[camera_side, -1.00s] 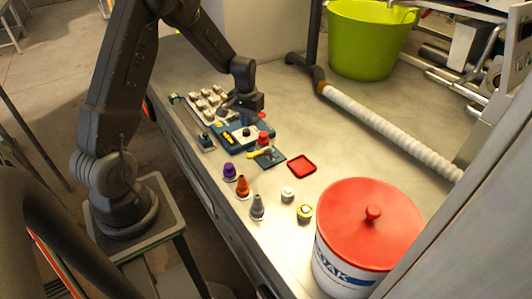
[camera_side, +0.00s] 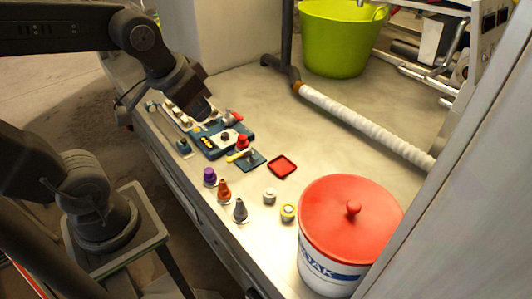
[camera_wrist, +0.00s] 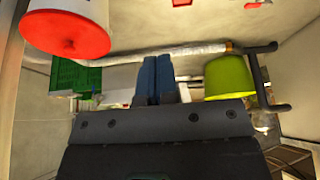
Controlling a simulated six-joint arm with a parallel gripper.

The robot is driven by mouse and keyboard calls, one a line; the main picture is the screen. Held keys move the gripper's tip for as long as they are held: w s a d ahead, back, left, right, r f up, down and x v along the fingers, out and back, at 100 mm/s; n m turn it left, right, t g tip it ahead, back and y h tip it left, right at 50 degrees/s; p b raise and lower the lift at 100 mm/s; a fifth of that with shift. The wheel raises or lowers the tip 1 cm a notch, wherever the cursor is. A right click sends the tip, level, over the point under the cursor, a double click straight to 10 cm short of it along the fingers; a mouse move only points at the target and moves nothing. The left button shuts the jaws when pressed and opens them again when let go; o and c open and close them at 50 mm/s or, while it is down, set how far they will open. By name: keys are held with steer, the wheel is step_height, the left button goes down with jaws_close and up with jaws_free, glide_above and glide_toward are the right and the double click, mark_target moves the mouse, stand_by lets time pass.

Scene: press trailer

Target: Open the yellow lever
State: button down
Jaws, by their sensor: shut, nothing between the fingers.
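The yellow lever (camera_side: 238,156) lies on a small dark blue-green plate (camera_side: 252,160) on the bench, below the red knob (camera_side: 243,142) in the side view. My gripper (camera_side: 198,102) is above the blue panel (camera_side: 222,138), up and left of the lever and apart from it. Its fingertips are hard to make out there. In the wrist view my gripper's blue fingers (camera_wrist: 155,78) are together with nothing between them. The lever cannot be made out in the wrist view.
Purple (camera_side: 210,177), orange (camera_side: 224,190) and grey (camera_side: 240,210) knobs stand along the front edge. A green tub (camera_side: 340,40) stands behind.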

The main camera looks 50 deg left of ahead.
steer(key=s, duration=0.1)
steer(key=s+d, duration=0.1)
steer(key=s, duration=0.1)
steer(key=shift+d+r+m+t, duration=0.15)
steer(key=shift+d+m+t, duration=0.05)
steer(key=shift+m+t, duration=0.1)
steer(key=w+a+f+m+g+h, duration=0.1)
steer(key=w+a+f+g+h, duration=0.1)
steer(key=w+a+f, duration=0.35)
steer(key=w+a+f+m+g+h, duration=0.1)
steer(key=w+a+f+h, duration=0.15)
steer(key=w+a, duration=0.55)
steer(key=a+f+t+h, duration=0.1)
steer(key=a+f+t, duration=0.1)
steer(key=a+f, duration=1.5)
steer(key=shift+w+f+n, duration=0.35)
steer(key=shift+f+n, duration=0.05)
steer(key=shift+h, duration=0.25)
